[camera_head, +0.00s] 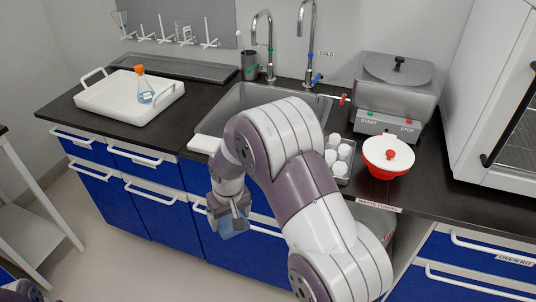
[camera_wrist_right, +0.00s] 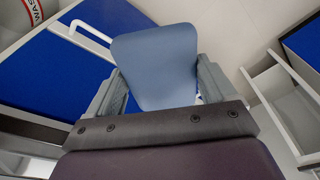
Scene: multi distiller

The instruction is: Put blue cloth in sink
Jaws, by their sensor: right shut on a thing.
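My right gripper (camera_head: 236,213) is in front of the blue drawers, below the counter edge. It is shut on the blue cloth (camera_head: 232,227), which hangs from the fingers. In the right wrist view the blue cloth (camera_wrist_right: 155,66) is a flat light-blue piece between the two fingers of my right gripper (camera_wrist_right: 160,95). The sink (camera_head: 232,104) is a grey metal basin set in the dark counter, behind my right arm. The arm hides much of the basin. A small part of my left arm shows at the bottom left; its gripper cannot be made out.
Two tall taps (camera_head: 267,45) stand behind the sink. A white tray (camera_head: 105,104) with a flask (camera_head: 145,93) is on the left counter.

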